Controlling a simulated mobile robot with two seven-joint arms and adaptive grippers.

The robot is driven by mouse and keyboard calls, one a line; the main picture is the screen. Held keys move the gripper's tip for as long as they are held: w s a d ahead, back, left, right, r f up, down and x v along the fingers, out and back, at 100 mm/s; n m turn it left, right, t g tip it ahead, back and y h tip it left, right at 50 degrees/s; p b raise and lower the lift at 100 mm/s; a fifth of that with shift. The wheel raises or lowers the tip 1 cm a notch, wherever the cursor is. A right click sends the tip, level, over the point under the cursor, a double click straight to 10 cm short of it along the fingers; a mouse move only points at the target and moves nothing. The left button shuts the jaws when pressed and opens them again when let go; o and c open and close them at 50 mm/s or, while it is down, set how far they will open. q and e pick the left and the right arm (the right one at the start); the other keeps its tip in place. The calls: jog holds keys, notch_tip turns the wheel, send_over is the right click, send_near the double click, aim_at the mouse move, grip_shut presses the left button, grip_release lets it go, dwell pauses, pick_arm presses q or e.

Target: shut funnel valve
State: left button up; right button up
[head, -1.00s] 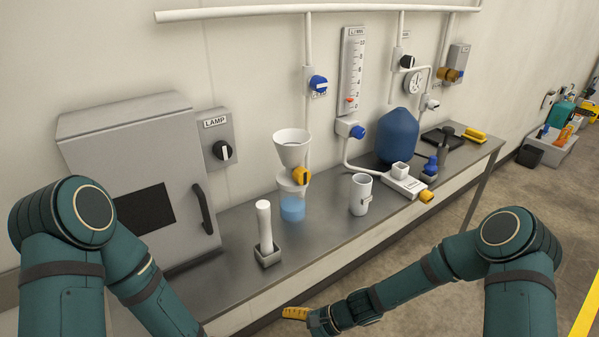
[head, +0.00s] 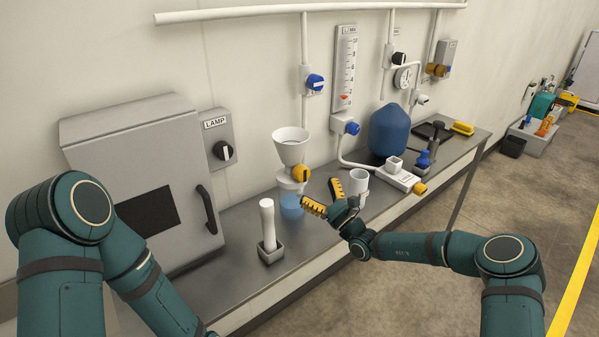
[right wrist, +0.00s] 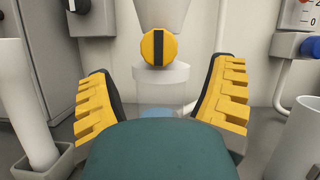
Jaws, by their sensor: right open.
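The white funnel (head: 291,146) stands on the steel bench against the wall. Its valve is a round yellow knob (head: 300,173) with a dark bar, below the cone. In the right wrist view the yellow knob (right wrist: 158,48) faces me and its dark bar stands upright. A clear vessel with blue liquid (head: 291,206) is below it, partly hidden by a finger. My right gripper (head: 325,197) is open and empty, with yellow fingers apart, in front of and below the knob, not touching it. The knob sits between the fingers (right wrist: 160,105) in the right wrist view, farther off. My left gripper is out of view.
A white cylinder in a grey holder (head: 268,248) stands left of my right gripper. A white cup (head: 358,181) is close behind and right of it. A grey cabinet (head: 140,185) stands at left. The bench front (head: 235,285) is clear.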

aim_at(305, 177)
jog(key=x, duration=0.8)
jog(key=shift+a+r+b, duration=0.1)
jog(key=shift+a+b, duration=0.05)
jog(key=shift+b, duration=0.2)
jog(key=c, duration=1.2)
